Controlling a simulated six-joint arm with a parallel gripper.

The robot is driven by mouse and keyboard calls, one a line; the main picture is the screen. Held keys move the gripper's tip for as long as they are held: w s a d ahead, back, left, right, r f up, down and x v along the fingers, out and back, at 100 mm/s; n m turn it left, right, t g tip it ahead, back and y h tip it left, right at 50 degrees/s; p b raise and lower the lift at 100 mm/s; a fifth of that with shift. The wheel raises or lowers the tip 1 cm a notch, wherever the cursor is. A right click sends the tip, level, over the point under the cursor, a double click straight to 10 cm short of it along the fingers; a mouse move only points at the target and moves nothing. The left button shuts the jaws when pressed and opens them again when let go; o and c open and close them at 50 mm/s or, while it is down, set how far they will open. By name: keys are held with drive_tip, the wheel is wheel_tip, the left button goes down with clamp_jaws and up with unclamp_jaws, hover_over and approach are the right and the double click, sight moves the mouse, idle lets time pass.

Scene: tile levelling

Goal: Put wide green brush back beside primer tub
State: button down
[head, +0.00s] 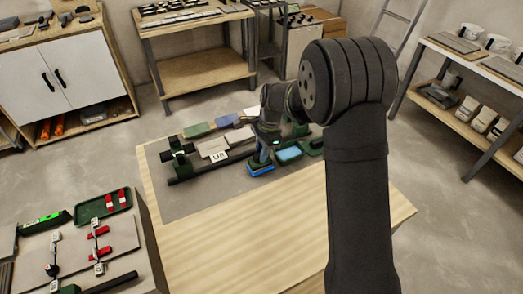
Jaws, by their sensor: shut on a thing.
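My gripper (262,157) points down over the grey mat on the wooden table, mostly hidden by its own wrist. It is shut on a small blue and dark green thing (260,169), low over the mat or touching it. This may be the wide green brush, but the thing is too small to be sure. A light blue piece with a dark green edge (289,154) lies just right of the gripper. I cannot pick out the primer tub with certainty. White tubs (470,31) stand on the shelf at the far right.
On the mat (190,204) lie a green block (198,131), a blue block (226,121), pale tiles (213,148) and dark bars with clamps (180,157). A side bench at lower left holds a green tray (104,219) with red pieces. The table's front (250,235) is clear.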

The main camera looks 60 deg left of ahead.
drive_tip(key=shift+f, duration=0.45)
idle(0.3)
drive_tip(key=c, duration=0.9)
unclamp_jaws()
drive_tip(key=shift+r, duration=4.05)
drive_tip(key=shift+f, duration=4.05)
